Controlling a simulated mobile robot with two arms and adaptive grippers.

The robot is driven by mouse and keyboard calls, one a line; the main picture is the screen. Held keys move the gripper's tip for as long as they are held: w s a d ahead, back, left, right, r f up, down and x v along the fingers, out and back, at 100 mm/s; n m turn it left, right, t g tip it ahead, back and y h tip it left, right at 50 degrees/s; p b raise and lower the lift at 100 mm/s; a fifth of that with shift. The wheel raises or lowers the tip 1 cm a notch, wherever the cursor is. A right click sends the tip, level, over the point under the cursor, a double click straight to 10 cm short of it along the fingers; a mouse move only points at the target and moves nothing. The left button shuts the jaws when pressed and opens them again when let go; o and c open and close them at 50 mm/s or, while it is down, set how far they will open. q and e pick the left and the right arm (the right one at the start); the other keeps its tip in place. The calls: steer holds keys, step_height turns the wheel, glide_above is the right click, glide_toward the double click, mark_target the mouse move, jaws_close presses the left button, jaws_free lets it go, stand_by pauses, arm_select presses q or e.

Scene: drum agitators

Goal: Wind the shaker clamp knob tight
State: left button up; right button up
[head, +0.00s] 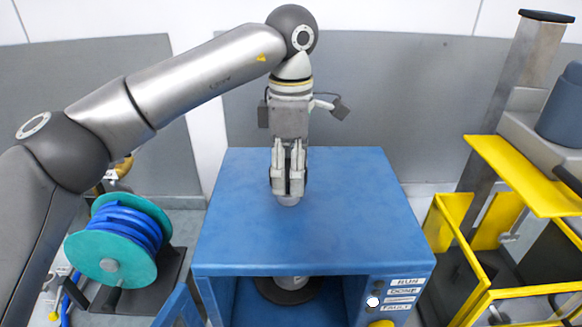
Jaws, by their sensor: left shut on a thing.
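The shaker is a blue cabinet (330,228) with an open front and a flat top, standing at the middle of the head view. My left gripper (288,192) points down over the top of the cabinet. It is shut on the clamp knob (289,201), a small grey piece showing just under the fingertips; the fingers hide most of it. Inside the cabinet, a grey part above a dark round plate (284,291) shows through the opening. My right gripper is not in view.
A teal reel with blue hose (110,245) stands at the left. A yellow frame machine (525,175) with a grey post stands at the right. Labels and small buttons (400,295) are on the cabinet's front right. Grey panels stand behind.

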mark_target(290, 169)
arm_select(q)
steer(key=shift+r, duration=0.1)
stand_by(0.4)
steer(key=o, duration=1)
steer(key=shift+o, duration=0.2)
step_height(290, 169, up, 12)
